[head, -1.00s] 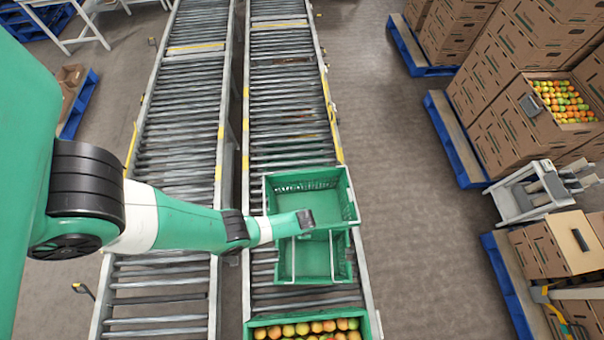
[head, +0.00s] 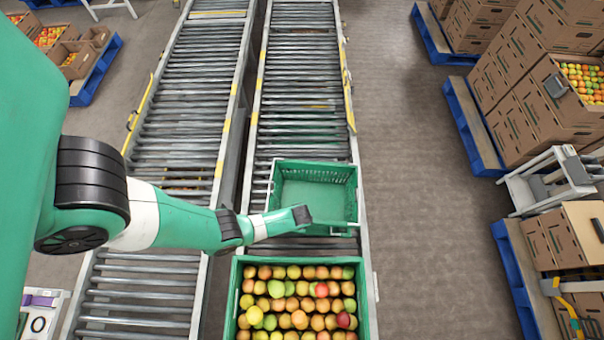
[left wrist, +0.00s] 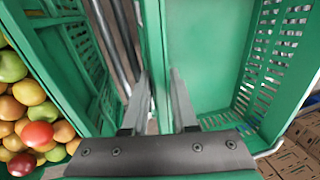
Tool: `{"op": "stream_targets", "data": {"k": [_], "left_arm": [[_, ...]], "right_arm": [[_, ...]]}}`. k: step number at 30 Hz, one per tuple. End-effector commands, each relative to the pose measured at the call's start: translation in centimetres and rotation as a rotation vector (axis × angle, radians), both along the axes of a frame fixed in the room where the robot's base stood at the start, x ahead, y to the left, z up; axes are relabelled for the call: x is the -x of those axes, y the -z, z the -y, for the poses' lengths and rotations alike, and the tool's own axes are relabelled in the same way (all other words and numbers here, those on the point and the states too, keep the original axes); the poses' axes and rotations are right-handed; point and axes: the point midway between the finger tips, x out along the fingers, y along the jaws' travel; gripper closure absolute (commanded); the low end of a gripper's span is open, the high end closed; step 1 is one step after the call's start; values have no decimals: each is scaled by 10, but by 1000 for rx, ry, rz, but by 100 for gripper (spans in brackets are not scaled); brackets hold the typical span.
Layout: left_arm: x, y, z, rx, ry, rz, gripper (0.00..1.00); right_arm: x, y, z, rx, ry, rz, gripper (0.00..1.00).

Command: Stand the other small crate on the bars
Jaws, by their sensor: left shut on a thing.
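A small empty green crate (head: 318,192) with slotted walls hangs over the right conveyor in the head view. My left gripper (head: 303,215) reaches its near left side. In the left wrist view my left gripper (left wrist: 160,105) is shut on one wall of this small crate (left wrist: 210,60), whose bare floor shows to the right. The bars, pale rails on an open green crate, showed earlier; that crate is now largely hidden under the held one. I cannot tell whether the two touch. My right gripper is out of view.
The right conveyor (head: 300,100) is clear beyond. Pallets with cartons (head: 510,120) stand on the right.

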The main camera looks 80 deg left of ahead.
Motion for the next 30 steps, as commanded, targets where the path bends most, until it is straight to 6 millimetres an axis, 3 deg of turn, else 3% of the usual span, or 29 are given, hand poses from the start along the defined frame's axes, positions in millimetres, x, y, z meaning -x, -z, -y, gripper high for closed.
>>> {"op": "stream_targets", "data": {"k": [8,20,30], "left_arm": [[-1,5,0,-1,1,2,100],[-1,38,0,-1,0,3,100],[-1,38,0,-1,0,3,100]], "right_arm": [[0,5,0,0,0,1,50],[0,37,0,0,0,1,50],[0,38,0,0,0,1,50]]}}
